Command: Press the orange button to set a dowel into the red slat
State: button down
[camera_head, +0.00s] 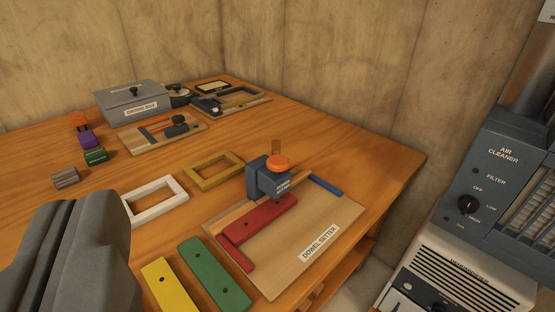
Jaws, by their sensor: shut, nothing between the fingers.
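The orange button (278,161) is a round cap on top of the dark blue-grey dowel setter head (268,180), right of centre. The red slat (262,218) lies flat on the setter's wooden board (285,268), with its far part close against the head. A narrow red strip (236,254) meets its near-left end. A dark hole shows on the slat; I cannot see a dowel in it. My gripper (85,208) is at the lower left, shut and empty, well apart from the button and slat.
Yellow (170,287) and green (214,275) slats lie left of the board. White (153,203) and ochre (214,171) frames lie behind them. A blue strip (327,186) is on the board. A grey box (130,105) stands farther back. The air cleaner (500,190) stands right of the bench.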

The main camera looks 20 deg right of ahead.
jog(key=m+g, duration=0.8)
jog(key=m, duration=0.2)
send_over(280, 163)
notch_tip(280, 163, down, 12)
jog(key=shift+f+h, duration=0.2)
jog(key=shift+h, duration=0.1)
jog(key=shift+f, duration=0.1)
jog(key=shift+f, duration=4.3)
jog(key=shift+f, duration=0.4)
